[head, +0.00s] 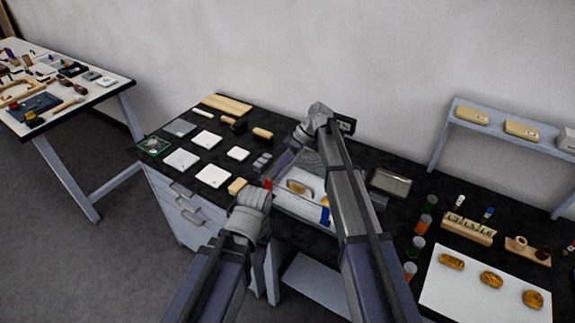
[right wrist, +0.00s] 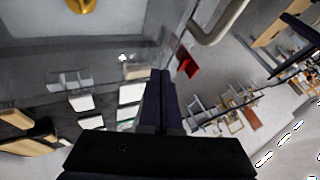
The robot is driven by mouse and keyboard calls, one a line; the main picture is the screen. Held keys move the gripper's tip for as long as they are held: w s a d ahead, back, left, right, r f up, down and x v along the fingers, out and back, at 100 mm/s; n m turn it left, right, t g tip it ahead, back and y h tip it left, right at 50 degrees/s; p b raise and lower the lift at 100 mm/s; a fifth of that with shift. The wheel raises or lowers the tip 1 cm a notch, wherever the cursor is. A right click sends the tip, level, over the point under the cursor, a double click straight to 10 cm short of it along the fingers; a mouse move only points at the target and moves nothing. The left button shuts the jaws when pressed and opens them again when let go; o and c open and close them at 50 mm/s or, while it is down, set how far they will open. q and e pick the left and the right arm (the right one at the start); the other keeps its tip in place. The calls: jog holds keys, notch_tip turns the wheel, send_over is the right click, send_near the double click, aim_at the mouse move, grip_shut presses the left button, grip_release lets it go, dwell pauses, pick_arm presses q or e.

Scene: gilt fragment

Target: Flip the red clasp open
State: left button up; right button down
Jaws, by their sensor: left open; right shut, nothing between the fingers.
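The red clasp (head: 266,184) is a small red piece at the left front of a pale case (head: 298,206) with a gilt fragment (head: 299,187) inside. In the right wrist view the red clasp (right wrist: 187,63) lies just right of my right fingertips, with a small apparent gap. My right gripper (head: 276,171) reaches down from above the case, shut and empty; its closed fingers (right wrist: 161,75) show in the wrist view. My left gripper (head: 253,194) is open near the case's front left; its fingertips are mostly hidden. I cannot tell whether either gripper touches the clasp.
A blue clasp (head: 325,213) is at the case's right front, beside my right forearm. A curved handle (right wrist: 220,20) shows in the wrist view. White tiles (head: 213,176) and a tan block (head: 237,186) lie left of the case. Several jars (head: 422,224) stand to the right.

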aim_at(267, 181)
jog(key=shift+s+a+r, duration=0.1)
jog(key=shift+s+a, duration=0.4)
jog(key=shift+s, duration=0.2)
jog(key=shift+s+a+r, duration=0.1)
jog(key=shift+s+a, duration=0.35)
jog(key=shift+s, duration=0.25)
jog(key=shift+s, duration=0.1)
jog(key=shift+s+a+r+n+t+h+p, duration=0.15)
jog(key=shift+s+a+t+h+p, duration=0.2)
jog(key=shift+s+p, duration=0.2)
jog(key=shift+s+a+r+n+t+h+p, duration=0.15)
jog(key=shift+s+a+t+h+p, duration=0.2)
jog(key=shift+p, duration=0.3)
jog(key=shift+s+a+f+n+t+h+p, duration=0.15)
jog(key=shift+s+a+t+h, duration=0.25)
jog(key=shift+s+t, duration=0.2)
jog(key=shift+s+a+f+n+t+h+p, duration=0.15)
jog(key=shift+s+a+t+h, duration=0.1)
jog(key=shift+s+t+h, duration=0.25)
jog(key=shift+w+r, duration=0.1)
jog(key=shift+w, duration=0.1)
jog(key=shift+w+d, duration=0.1)
jog(key=shift+w, duration=0.05)
